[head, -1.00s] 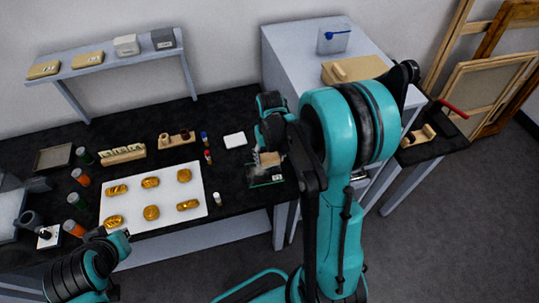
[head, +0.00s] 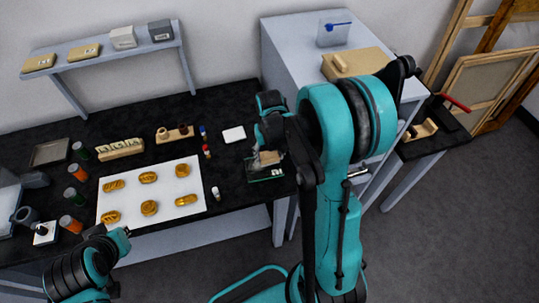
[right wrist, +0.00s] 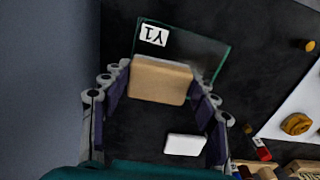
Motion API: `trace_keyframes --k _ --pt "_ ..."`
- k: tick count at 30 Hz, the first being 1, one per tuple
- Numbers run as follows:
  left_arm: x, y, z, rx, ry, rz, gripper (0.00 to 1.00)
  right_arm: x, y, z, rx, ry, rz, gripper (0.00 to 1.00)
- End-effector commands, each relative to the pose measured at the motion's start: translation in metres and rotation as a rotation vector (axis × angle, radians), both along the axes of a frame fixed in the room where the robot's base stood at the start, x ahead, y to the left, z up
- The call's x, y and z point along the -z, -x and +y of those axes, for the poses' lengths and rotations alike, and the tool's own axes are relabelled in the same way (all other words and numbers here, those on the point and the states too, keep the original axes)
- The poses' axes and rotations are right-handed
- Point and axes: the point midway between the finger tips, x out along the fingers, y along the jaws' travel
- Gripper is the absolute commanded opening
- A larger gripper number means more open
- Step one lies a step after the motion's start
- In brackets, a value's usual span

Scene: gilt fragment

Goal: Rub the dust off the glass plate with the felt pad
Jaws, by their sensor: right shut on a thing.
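The glass plate (head: 265,176), a clear sheet with green edges, lies on the black table top below my right gripper (head: 268,154). The plate also shows in the right wrist view (right wrist: 207,50), with a white "Y1" label at one corner. My right gripper (right wrist: 155,97) is shut on the felt pad (right wrist: 158,82), a tan block that covers part of the plate. Whether pad and glass touch, I cannot tell. A greyish haze shows on the glass beside the pad. My left gripper (head: 119,240) is at the lower left, its fingers unclear.
A white flat block (head: 233,134) lies beside the plate. A white sheet (head: 130,215) with several gold pieces lies to the left, a small white-capped bottle (head: 215,193) between. A grey cabinet (head: 285,60) stands behind the right arm.

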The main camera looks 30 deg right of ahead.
Motion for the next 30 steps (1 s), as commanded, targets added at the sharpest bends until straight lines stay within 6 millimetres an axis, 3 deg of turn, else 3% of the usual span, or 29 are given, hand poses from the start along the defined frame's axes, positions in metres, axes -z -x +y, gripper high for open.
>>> trace_keyframes --k 30 --pt "0.017 0.000 0.000 0.000 0.000 0.000 0.00 0.019 0.000 0.000 0.000 0.000 0.000 0.36"
